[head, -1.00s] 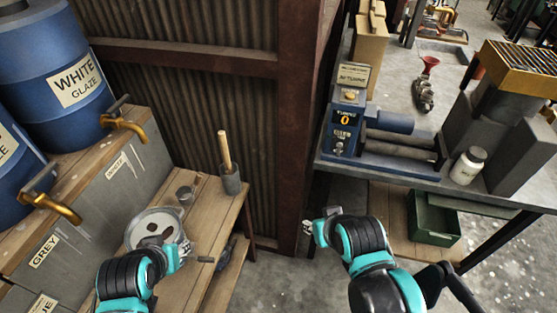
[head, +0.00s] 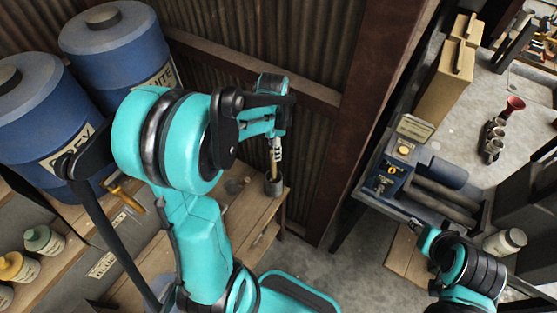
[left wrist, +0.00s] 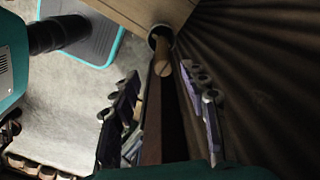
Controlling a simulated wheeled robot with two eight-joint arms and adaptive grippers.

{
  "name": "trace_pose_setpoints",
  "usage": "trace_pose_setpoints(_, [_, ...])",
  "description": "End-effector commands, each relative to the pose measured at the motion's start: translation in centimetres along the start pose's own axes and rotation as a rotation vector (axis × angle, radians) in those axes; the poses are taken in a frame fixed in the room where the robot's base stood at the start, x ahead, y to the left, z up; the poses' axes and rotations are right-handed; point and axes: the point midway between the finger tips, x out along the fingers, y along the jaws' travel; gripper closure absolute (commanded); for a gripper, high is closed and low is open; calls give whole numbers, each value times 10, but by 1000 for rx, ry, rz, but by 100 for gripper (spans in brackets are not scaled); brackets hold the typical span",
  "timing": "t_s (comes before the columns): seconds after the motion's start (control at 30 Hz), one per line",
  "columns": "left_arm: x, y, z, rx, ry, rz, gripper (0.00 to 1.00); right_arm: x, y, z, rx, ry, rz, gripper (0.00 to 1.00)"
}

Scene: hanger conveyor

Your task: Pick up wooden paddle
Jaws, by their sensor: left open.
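The wooden paddle (head: 275,166) stands upright in a dark cup (head: 274,187) at the end of the low wooden bench, and its upper part is hidden by my left gripper in the head view. My left gripper (head: 276,145) is above the cup, pointing down at the paddle. In the left wrist view, the paddle's pale handle (left wrist: 163,62) rises from the cup (left wrist: 156,33) and lies between the spread fingers of my left gripper (left wrist: 163,110), with visible gaps either side. My right gripper (head: 416,224) is beside the machine bench; its fingers are too small to read.
The corrugated wall (head: 215,72) stands close behind the paddle, and a steel post (head: 355,120) is to its right. Blue barrels (head: 115,50) stand at the left. A blue-grey machine (head: 402,175) sits on the right bench. Some bare floor shows between the benches.

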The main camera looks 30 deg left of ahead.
Motion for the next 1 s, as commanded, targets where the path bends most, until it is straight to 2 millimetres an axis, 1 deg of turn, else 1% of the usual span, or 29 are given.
trace_pose_setpoints(0.03, [12,0,0,4,-1,3,55,9,0,7,0,0,0,60])
trace_pose_setpoints(0.17, [23,-1,0,6,-2,3,55,13,0,10,0,-1,0,60])
trace_pose_setpoints(0.37, [46,-2,0,5,-1,2,55,18,0,13,0,0,0,60])
trace_pose_setpoints(0.5, [68,-6,1,5,-1,2,55,24,0,18,0,0,0,60])
trace_pose_setpoints(0.63, [85,-6,1,5,-1,2,55,28,0,20,0,0,0,60])
trace_pose_setpoints(0.73, [90,-6,1,5,-1,2,55,29,0,21,0,0,0,60])
trace_pose_setpoints(0.93, [90,-6,1,4,-1,2,55,28,0,20,0,0,0,60])
trace_pose_setpoints(0.97, [90,-6,1,4,-1,2,58,28,0,20,0,0,0,60])
trace_pose_setpoints(1.0, [90,-6,1,4,-1,2,69,28,0,20,0,0,0,60])
